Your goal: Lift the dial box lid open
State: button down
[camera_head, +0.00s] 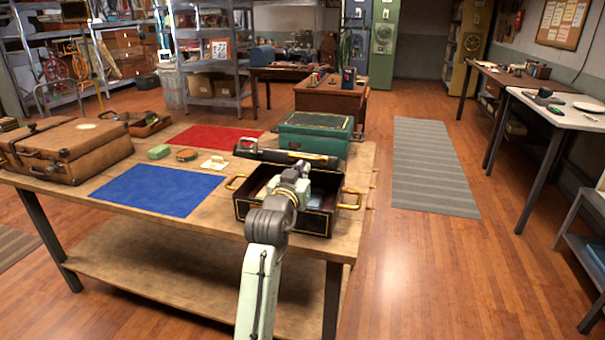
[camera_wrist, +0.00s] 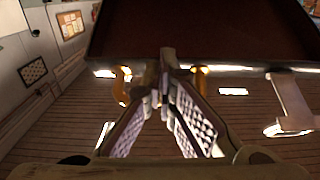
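A black box with gold trim and gold side handles (camera_head: 323,223) stands at the table's near right corner. Its top is open, showing a dark red inside. A black lid-like panel (camera_head: 275,155) with a gold handle shows low and nearly edge-on behind the box. My gripper (camera_head: 303,168) is over the box's back part, close to that panel; its fingers are hard to make out there. In the wrist view my gripper (camera_wrist: 165,60) has its fingertips together at the edge of a dark panel (camera_wrist: 210,30). Whether they touch or pinch it, I cannot tell.
A green box (camera_head: 315,135) stands right behind the black panel. A brown suitcase (camera_head: 70,150), a blue mat (camera_head: 157,190), a red mat (camera_head: 217,138) and small items lie to the left on the wooden table (camera_head: 100,182).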

jog(key=shift+w+d+r, duration=0.15)
jog(key=shift+w+r, duration=0.2)
jog(key=shift+r, duration=0.5)
jog(key=shift+w+d+r, duration=0.2)
jog(key=shift+w+r, duration=0.55)
jog(key=shift+r, duration=0.25)
jog(key=v, duration=1.1)
jog(key=shift+b, duration=0.45)
